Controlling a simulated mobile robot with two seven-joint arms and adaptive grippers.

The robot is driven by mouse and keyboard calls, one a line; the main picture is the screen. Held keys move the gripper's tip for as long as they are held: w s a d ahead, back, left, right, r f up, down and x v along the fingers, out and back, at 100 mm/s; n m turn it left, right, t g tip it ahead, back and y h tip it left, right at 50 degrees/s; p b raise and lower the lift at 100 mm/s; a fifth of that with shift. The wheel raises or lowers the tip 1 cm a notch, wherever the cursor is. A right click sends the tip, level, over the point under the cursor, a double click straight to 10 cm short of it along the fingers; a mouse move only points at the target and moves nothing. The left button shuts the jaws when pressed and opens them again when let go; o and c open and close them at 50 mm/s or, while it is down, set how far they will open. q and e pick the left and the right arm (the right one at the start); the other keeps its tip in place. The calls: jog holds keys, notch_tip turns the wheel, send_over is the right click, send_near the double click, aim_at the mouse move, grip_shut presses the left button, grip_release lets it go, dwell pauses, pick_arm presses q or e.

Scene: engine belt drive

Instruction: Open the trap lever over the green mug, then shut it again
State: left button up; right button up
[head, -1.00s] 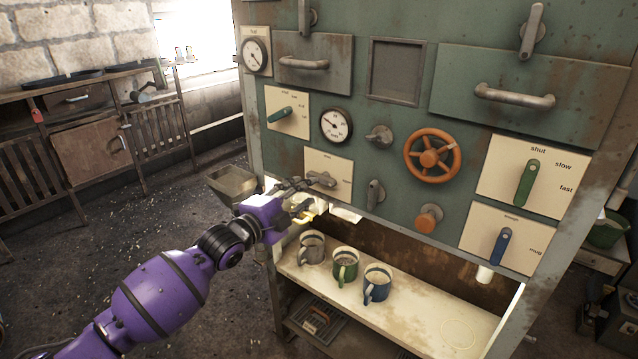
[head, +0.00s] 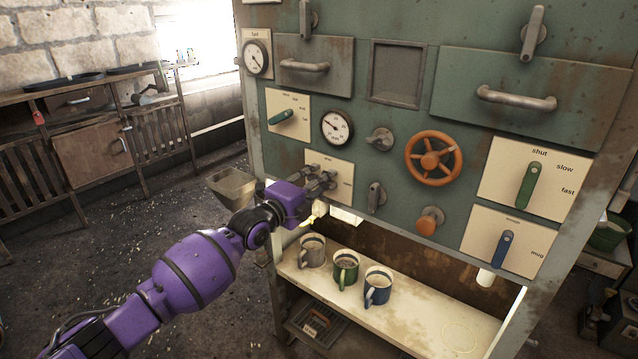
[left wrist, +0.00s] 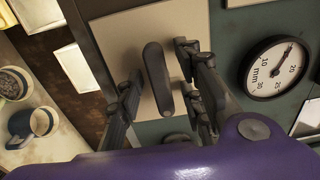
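The grey lever (left wrist: 157,78) sits on a cream plate (left wrist: 118,40) on the machine front; the plate's small labels cannot be read. My left gripper (head: 320,176) is at this plate in the head view. In the left wrist view its fingers (left wrist: 158,85) are spread, one on each side of the lever, with gaps showing. The green mug (head: 345,267) stands upright on the shelf below, between a grey mug (head: 312,250) and a blue mug (head: 377,285). My right gripper is not in view.
The shelf (head: 425,313) is clear right of the mugs.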

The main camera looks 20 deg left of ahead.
pick_arm(q)
jog(key=shift+c, duration=0.3)
grip_shut()
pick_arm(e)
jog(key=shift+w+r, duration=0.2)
